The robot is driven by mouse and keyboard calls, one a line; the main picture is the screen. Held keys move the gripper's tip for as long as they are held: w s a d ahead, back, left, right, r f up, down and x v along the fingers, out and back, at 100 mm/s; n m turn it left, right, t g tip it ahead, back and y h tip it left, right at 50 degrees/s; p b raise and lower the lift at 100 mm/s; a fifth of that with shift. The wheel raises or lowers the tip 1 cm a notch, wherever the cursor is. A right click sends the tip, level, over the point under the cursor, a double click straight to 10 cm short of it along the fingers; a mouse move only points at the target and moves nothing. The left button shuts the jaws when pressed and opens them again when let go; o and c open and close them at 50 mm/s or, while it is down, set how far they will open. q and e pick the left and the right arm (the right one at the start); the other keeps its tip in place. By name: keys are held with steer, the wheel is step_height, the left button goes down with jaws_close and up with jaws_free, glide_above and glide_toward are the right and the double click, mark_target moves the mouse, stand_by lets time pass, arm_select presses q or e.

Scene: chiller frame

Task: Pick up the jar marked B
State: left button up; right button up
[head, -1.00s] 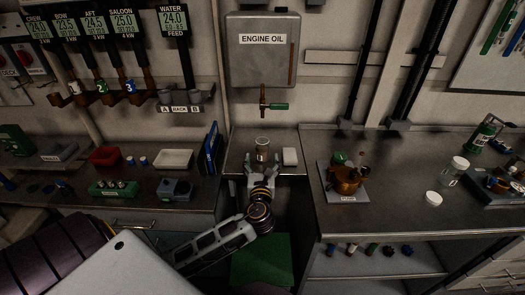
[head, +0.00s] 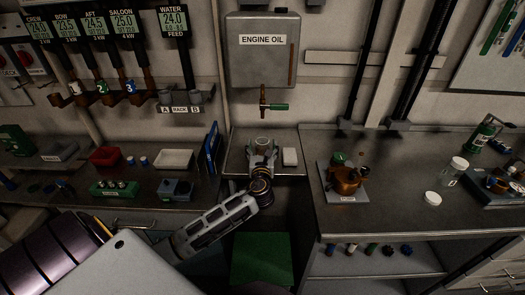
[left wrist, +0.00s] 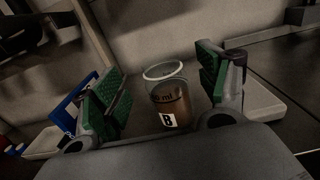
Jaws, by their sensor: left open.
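The jar marked B (left wrist: 168,98) is clear, with brown liquid inside and a white label with a black B. It stands upright in the left wrist view, between and beyond the two green-padded fingers of my left gripper (left wrist: 165,92). The fingers are open and no contact with the jar shows. In the head view the jar (head: 262,142) is on the small shelf (head: 235,165) under the engine oil tank. My left gripper (head: 262,155) is just in front of it and hides its lower part. My right gripper is not in view.
A blue binder (head: 211,150) and a white tray (head: 174,159) are to the left. A pump (head: 347,180) stands on the right bench.

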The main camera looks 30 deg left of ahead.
mark_target(262, 142)
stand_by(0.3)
arm_select(q)
steer(key=shift+x, duration=2.6)
steer(key=shift+r, duration=0.1)
jaws_close()
steer(key=shift+r, duration=0.15)
